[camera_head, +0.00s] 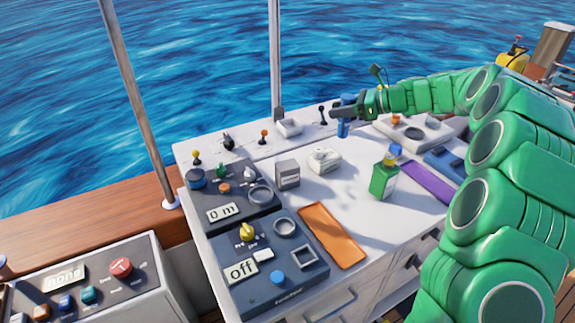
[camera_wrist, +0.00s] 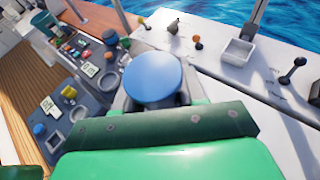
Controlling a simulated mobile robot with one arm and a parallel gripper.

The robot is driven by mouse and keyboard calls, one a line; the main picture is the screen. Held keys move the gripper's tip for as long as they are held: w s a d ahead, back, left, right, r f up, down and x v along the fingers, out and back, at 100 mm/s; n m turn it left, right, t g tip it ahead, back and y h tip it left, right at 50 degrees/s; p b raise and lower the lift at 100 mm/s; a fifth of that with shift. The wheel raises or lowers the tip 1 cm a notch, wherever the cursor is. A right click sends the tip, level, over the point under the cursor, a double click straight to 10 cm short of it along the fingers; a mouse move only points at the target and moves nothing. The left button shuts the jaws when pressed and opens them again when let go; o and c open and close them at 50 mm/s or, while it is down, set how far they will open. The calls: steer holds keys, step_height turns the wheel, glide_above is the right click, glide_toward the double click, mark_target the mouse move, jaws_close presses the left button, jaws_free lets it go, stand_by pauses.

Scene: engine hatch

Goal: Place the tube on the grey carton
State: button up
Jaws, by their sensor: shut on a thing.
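My gripper (camera_head: 342,112) is shut on a blue tube (camera_head: 344,129) near the back of the white counter. In the wrist view the tube (camera_wrist: 152,77) shows end-on as a round blue top between the fingers. In the head view it points downward; I cannot tell whether its lower end touches the counter. The grey carton (camera_head: 288,174) is a small upright box on the counter, left of and nearer than my gripper, beside the dark control panels. Its top looks clear. I cannot make out the carton in the wrist view.
A white device (camera_head: 325,160) stands between the carton and my gripper. An orange mat (camera_head: 332,235) and a purple mat (camera_head: 428,182) lie flat. Small levers and a white tray (camera_head: 289,128) line the raised back ledge.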

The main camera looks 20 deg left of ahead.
steer(key=s+a+r+n+g, duration=0.15)
steer(key=s+a, duration=0.25)
steer(key=s, duration=0.6)
steer(key=s+a+r+n+g, duration=0.1)
steer(key=s+a+r+g, duration=0.2)
steer(key=s, duration=0.6)
steer(key=shift+t, duration=0.75)
steer(key=shift+w+a+f, duration=1.35)
steer(key=shift+w+f, duration=0.6)
steer(key=shift+f, duration=0.2)
steer(key=shift+w+a+f, duration=1.35)
steer(key=shift+w+f, duration=0.6)
steer(key=shift+f, duration=0.25)
steer(key=shift+w+a+f, duration=1.35)
steer(key=shift+w+f, duration=0.6)
steer(key=shift+f, duration=0.2)
steer(key=shift+f, duration=0.15)
steer(key=o, duration=1.2)
steer(key=shift+d+r+h, duration=0.15)
steer(key=shift+r+h, duration=0.05)
steer(key=shift+h, duration=0.1)
steer(key=v, duration=1.1)
steer(key=shift+d, duration=0.3)
